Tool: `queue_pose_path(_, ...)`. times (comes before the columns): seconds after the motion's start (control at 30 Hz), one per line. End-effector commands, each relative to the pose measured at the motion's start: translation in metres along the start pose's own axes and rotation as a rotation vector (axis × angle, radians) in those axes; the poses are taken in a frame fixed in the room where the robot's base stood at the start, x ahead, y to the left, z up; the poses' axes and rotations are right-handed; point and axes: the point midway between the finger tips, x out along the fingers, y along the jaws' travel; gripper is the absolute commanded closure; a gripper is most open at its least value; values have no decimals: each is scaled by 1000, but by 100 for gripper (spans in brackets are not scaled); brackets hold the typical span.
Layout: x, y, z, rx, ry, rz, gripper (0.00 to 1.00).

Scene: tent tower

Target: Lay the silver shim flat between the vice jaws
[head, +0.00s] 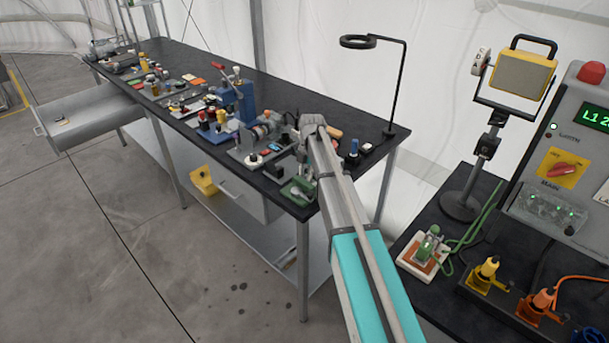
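My arm reaches from the lower right over the near end of the long dark workbench (352,173). Its grey wrist is over the bench top, and my gripper is mostly hidden by the arm; its fingers cannot be made out. I cannot pick out the silver shim at this size. A blue upright device with a red-tipped handle (238,98) stands mid-bench, left of my wrist. A small green device (299,190) sits at the bench's near edge, below my wrist. I cannot tell which of these, if either, is the vice.
Many small tools and parts crowd the bench. A drawer (85,118) stands open at left with a small item inside. A ring lamp (358,42) rises at the bench's far right. A yellow bin (203,181) is below. A control panel (570,150) stands at right.

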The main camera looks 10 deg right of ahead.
Motion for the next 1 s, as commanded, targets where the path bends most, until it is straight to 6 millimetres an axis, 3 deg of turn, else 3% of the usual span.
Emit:
queue_pose_path(0.57,-6,0,0,1,0,0,57)
queue_pose_path(1.0,-38,0,0,1,0,0,57)
